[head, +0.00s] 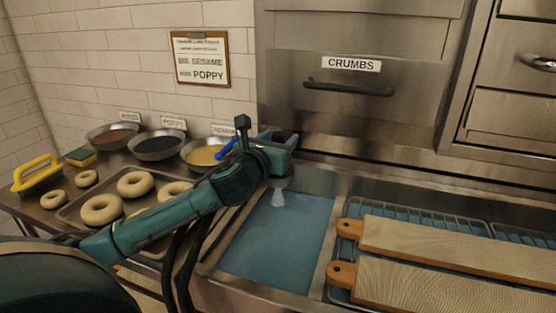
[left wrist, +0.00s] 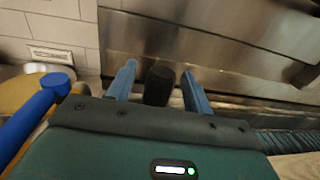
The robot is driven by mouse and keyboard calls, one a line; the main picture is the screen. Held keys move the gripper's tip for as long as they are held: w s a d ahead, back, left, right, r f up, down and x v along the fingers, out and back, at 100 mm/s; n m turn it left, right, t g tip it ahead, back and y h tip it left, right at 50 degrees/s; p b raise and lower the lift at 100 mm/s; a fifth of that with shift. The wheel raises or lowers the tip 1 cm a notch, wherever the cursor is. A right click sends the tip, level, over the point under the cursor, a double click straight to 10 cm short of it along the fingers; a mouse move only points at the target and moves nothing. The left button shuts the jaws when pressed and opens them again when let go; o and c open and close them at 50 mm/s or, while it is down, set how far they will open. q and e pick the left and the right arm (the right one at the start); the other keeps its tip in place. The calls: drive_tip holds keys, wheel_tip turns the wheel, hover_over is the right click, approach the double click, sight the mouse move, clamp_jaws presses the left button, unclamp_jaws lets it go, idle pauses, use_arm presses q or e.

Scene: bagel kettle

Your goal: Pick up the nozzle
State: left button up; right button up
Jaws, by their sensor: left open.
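The nozzle appears to be the dark, round piece (head: 283,181) over the blue water basin, with a pale cone of spray below it. My left gripper (head: 279,138) is above the back edge of the basin. In the left wrist view, its two blue fingers (left wrist: 157,84) are open on either side of a black cylinder (left wrist: 158,86), with gaps visible on both sides. This cylinder may be the upper part of the nozzle; the join is hidden by my gripper in the head view. My right gripper is not in view.
A blue handle (left wrist: 45,104) lies close to the left of my left gripper. Bowls (head: 160,146) and a bagel tray (head: 75,214) stand left. Wooden boards (head: 440,246) lie on racks at right. The steel wall with the CRUMBS drawer (head: 350,90) is close behind.

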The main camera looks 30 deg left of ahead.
use_arm(q)
clamp_jaws()
idle(0.4)
